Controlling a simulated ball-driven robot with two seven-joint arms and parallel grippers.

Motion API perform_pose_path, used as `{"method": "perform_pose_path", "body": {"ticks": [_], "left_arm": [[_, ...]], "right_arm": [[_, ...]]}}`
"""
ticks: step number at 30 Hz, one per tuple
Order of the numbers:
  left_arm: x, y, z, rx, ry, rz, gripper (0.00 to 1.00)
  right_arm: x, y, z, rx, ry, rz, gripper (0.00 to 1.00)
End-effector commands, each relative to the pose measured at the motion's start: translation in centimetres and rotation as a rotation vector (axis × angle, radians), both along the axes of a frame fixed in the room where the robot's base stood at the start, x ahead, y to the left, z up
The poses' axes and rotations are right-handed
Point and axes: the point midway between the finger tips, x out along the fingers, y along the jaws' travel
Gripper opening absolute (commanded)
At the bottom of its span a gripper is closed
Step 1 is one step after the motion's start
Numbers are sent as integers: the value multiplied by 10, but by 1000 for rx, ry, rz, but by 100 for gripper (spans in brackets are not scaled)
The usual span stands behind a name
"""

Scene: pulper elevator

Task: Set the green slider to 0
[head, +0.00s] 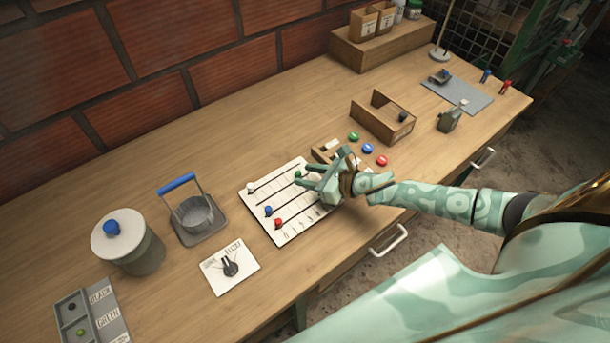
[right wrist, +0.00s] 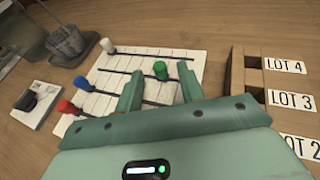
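The white slider panel (head: 277,180) lies on the bench with dark slots and white, green, blue and red knobs. The green slider knob (head: 298,174) is toward the right part of its slot, while the others are near the left ends. In the right wrist view the green knob (right wrist: 160,70) stands between the two fingertips as seen, with gaps on both sides. My right gripper (head: 307,177) is open over the panel; contact is not visible. My left gripper is out of view.
A dial plate (head: 230,267) and a handled pot (head: 195,213) are left of the panel. Lot-labelled wooden compartments (right wrist: 238,75) are close at the gripper's right. Green, blue and red buttons (head: 367,148) and an open wooden box (head: 382,120) are beyond.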

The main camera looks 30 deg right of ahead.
Motion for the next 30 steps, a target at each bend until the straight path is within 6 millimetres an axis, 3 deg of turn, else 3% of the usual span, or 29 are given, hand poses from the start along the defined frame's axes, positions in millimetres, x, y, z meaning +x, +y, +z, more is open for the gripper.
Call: {"method": "perform_pose_path", "body": {"ticks": [12,13,17,22,26,30], "left_arm": [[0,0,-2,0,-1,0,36],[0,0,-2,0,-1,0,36],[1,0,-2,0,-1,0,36],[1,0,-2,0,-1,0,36],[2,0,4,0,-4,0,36],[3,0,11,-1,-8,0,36]], "right_arm": [[10,6,-5,0,0,0,39],[10,6,-5,0,0,1,36],[10,6,-5,0,0,0,0],[10,8,-4,1,1,1,0],[7,28,-3,4,1,3,0],[2,61,-3,5,2,2,0]]}}
